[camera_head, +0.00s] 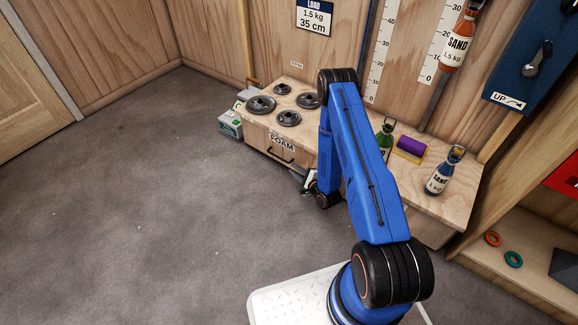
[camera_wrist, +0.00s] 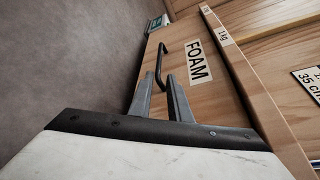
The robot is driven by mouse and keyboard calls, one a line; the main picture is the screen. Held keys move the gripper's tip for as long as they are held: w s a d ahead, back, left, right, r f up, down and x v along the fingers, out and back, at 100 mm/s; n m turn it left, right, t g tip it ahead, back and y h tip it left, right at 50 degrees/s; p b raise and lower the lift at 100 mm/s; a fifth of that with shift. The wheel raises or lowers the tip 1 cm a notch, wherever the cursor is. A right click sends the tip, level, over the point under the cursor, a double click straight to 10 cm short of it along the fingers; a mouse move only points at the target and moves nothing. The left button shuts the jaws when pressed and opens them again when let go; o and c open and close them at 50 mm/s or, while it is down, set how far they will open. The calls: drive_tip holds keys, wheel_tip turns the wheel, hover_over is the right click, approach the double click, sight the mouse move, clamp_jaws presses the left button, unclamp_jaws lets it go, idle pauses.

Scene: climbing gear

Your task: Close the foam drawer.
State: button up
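The foam drawer (camera_head: 262,139) is in the front of the wooden bench, with a FOAM label (camera_head: 282,142) and a dark bar handle (camera_head: 280,156). In the wrist view the drawer front (camera_wrist: 205,95) fills the middle, with the label (camera_wrist: 198,60) right of the handle (camera_wrist: 162,62). I cannot tell how far the drawer stands out. My gripper (camera_head: 308,180) is low in front of the bench, right of the handle. In the wrist view its two grey fingers (camera_wrist: 160,76) are apart, near the handle's lower end. Contact with the handle cannot be told.
Several dark discs (camera_head: 288,118) lie on the bench top. A green bottle (camera_head: 385,140), a purple-yellow block (camera_head: 410,148) and a sand bottle (camera_head: 438,175) stand to the right. A teal-white box (camera_head: 230,122) sits left of the bench. The grey floor (camera_head: 150,210) is clear.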

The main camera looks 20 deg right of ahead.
drive_tip(key=shift+v, duration=1.55)
